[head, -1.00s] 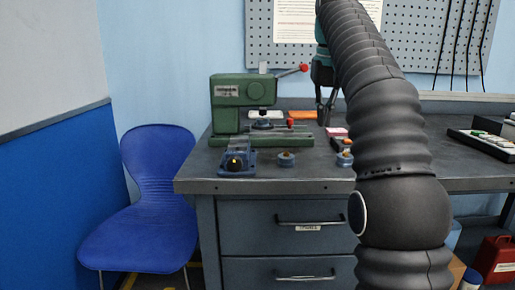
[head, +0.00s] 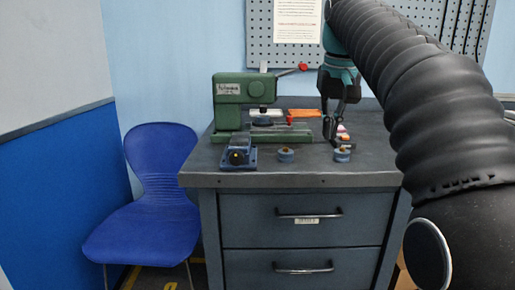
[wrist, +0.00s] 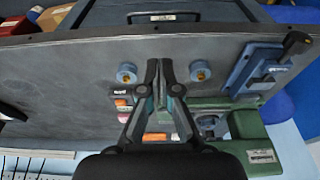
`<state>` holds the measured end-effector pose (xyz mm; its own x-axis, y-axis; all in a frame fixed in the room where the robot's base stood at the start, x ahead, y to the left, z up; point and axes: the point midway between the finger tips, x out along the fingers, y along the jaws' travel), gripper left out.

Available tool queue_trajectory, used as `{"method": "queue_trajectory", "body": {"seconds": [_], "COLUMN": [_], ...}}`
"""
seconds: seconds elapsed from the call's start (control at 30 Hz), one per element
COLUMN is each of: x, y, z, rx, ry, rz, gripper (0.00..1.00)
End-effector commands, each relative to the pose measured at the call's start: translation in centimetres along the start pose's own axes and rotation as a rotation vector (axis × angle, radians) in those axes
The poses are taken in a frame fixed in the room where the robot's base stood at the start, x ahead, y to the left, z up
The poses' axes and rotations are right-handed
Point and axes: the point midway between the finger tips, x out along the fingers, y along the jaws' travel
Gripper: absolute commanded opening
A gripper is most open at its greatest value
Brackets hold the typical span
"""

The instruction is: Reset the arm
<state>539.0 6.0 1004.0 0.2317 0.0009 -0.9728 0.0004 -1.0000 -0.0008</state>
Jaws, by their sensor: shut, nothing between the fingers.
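My gripper (head: 333,136) is at the end of my dark ribbed arm and points down over the right part of the grey bench top (head: 375,122). In the wrist view my gripper (wrist: 158,64) has its fingertips together, with nothing between them. A small round grey-blue piece with a brassy centre (head: 342,154) stands near the front edge, close to the gripper in the head view. A second such piece (head: 286,155) stands to its left. In the wrist view the fingertips lie between the two round pieces. Whether they touch the bench cannot be told.
A green press (head: 244,101) with a red-knobbed lever stands at the back left of the bench. A blue fixture (head: 239,156) sits at the front left corner. An orange item (head: 303,114) lies behind. A blue chair (head: 155,190) stands left of the bench.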

Motion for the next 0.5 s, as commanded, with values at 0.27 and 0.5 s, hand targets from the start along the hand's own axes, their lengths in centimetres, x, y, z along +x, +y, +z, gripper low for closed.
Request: {"method": "queue_trajectory", "body": {"seconds": [0.27, 0.5], "x": [2.6, 7.2], "y": [0.2, 0.3], "z": [7.3, 14.5], "rx": [0.0, 0.0], "ry": [0.076, 0.139], "rz": [0.0, 0.0], "gripper": [0.0, 0.0]}}
